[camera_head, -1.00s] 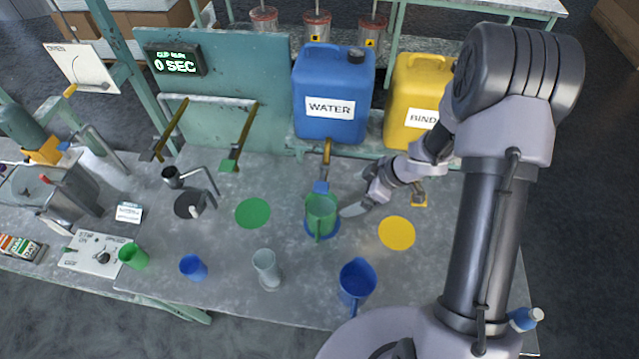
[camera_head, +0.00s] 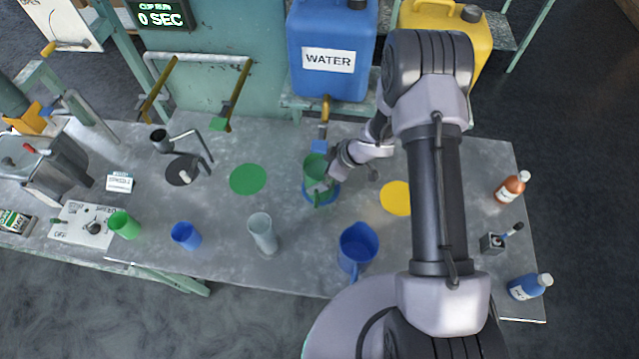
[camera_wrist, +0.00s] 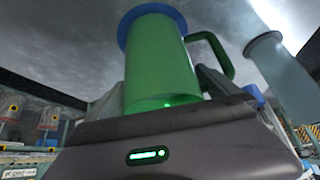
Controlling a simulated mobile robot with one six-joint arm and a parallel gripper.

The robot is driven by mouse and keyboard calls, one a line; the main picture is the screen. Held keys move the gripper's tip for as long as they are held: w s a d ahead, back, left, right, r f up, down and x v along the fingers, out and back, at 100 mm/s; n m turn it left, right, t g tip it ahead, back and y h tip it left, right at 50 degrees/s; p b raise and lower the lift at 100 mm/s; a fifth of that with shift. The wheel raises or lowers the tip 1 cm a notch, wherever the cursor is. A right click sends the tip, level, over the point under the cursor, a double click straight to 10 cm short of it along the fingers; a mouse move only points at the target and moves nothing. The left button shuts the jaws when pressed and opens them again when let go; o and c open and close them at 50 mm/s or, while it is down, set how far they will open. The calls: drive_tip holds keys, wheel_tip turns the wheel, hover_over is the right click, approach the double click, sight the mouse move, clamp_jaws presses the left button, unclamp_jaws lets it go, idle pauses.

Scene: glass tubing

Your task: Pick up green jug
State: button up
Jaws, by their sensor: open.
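The green jug (camera_head: 316,168) stands upright on the blue disc (camera_head: 309,194) under the blue tap of the water container. It is see-through green with a handle. My gripper (camera_head: 325,182) is at the jug, reaching in from its right, with the jaws open. In the wrist view the green jug (camera_wrist: 160,65) fills the middle close beyond the gripper body, with its handle at the right. The gripper body hides the near part of the jug there, and I cannot tell whether the fingers touch it.
A blue jug (camera_head: 356,247) and a clear cup (camera_head: 262,232) stand in front. A blue cup (camera_head: 186,235) and a green cup (camera_head: 124,224) are further left. The blue water container (camera_head: 331,50) stands behind. The green disc (camera_head: 248,179) and yellow disc (camera_head: 396,198) are bare.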

drive_tip(key=c, duration=1.4)
drive_tip(key=shift+c, duration=0.2)
drive_tip(key=shift+r+p, duration=0.2)
drive_tip(key=shift+p, duration=0.1)
